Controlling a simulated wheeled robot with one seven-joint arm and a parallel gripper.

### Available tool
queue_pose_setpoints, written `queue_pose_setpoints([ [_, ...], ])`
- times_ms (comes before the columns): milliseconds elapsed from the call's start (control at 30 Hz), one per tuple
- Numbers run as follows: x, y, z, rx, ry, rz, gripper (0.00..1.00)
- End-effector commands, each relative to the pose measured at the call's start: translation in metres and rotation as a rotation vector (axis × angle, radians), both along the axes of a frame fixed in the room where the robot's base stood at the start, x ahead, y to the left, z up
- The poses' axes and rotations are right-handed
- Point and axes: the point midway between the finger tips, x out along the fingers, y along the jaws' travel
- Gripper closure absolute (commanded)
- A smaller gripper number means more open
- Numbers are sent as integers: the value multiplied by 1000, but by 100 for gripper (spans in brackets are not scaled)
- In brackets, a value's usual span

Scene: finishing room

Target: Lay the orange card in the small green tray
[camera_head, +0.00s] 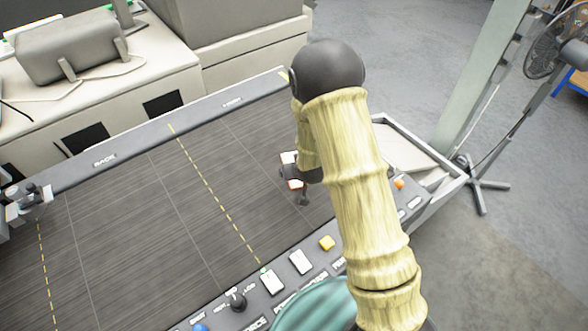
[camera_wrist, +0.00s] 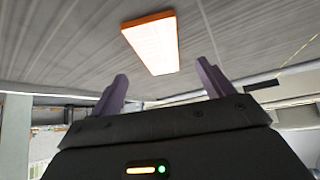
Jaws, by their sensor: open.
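The orange card (camera_wrist: 152,42) shows in the wrist view as a flat slab with a bright, pale face and orange edges, lying against the grey, lined surface. My gripper (camera_wrist: 163,70) is open, with its two fingers apart and the card's near end ahead of the gap between them. In the head view, my gripper (camera_head: 298,174) is low over the dark table, and pale, orange-edged bits of the card (camera_head: 288,157) show beside it. My gripper hides the rest. I cannot make out the small green tray in either view.
The dark lined table (camera_head: 130,215) is mostly clear to the left. A control panel with buttons and a lever (camera_head: 237,300) runs along its near edge. A grey rail (camera_head: 190,122) borders the far side. A fan (camera_head: 555,50) stands at the right.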

Motion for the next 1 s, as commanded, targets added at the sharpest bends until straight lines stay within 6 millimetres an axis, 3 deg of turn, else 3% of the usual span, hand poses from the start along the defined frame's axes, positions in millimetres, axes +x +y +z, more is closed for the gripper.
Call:
queue_pose_setpoints([
  [267, 6, 1, -5, -1, 1, 1, 20],
  [700, 33, 6, -37, -1, 2, -1, 20],
  [1000, 34, 6, -39, 0, 1, 0, 20],
])
